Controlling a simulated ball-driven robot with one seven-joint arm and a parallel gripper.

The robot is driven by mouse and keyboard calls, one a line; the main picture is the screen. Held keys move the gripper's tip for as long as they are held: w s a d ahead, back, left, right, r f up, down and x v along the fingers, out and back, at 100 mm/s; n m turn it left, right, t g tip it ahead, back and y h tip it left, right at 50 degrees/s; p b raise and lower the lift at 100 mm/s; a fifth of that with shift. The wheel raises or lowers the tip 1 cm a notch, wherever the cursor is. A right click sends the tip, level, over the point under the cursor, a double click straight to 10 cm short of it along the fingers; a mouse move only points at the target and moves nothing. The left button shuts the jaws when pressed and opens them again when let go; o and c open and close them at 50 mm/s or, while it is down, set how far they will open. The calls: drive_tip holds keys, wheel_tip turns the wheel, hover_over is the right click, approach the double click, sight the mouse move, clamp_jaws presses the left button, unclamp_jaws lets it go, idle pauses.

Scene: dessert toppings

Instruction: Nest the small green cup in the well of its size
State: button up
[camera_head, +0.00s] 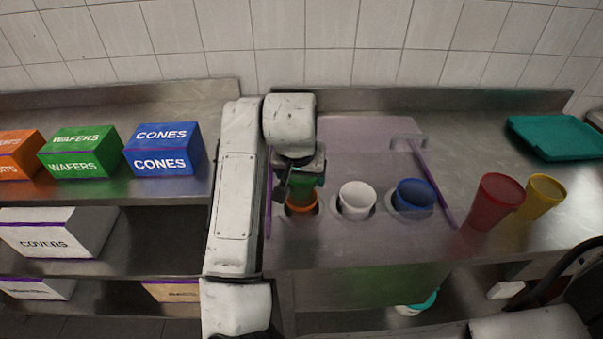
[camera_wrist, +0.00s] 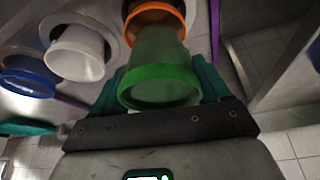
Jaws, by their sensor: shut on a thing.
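My gripper (camera_head: 304,180) is shut on the small green cup (camera_head: 300,193), above the left well of the counter. In the wrist view its teal fingers (camera_wrist: 160,82) press both sides of the green cup (camera_wrist: 160,62), whose wide rim faces the camera. An orange cup (camera_head: 302,209) sits in the left well and shows behind the green cup's narrow end (camera_wrist: 158,14). I cannot tell whether that end is inside the orange cup or just above it. A white cup (camera_head: 357,200) is in the middle well and a blue cup (camera_head: 413,194) in the right well.
Red (camera_head: 495,201) and yellow (camera_head: 541,196) cups stand to the right, near a teal tray (camera_head: 556,137). A purple-edged clear panel (camera_head: 432,183) and bracket flank the wells. Boxes of cones (camera_head: 163,149) and wafers (camera_head: 79,152) stand on the left shelf.

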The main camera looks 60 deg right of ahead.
drive_tip(key=shift+f+b, duration=1.25)
drive_tip(key=shift+f, duration=0.85)
drive_tip(key=o, duration=1)
drive_tip(key=shift+r, duration=0.15)
drive_tip(key=shift+r+p, duration=3.9)
drive_tip(key=shift+r, duration=0.45)
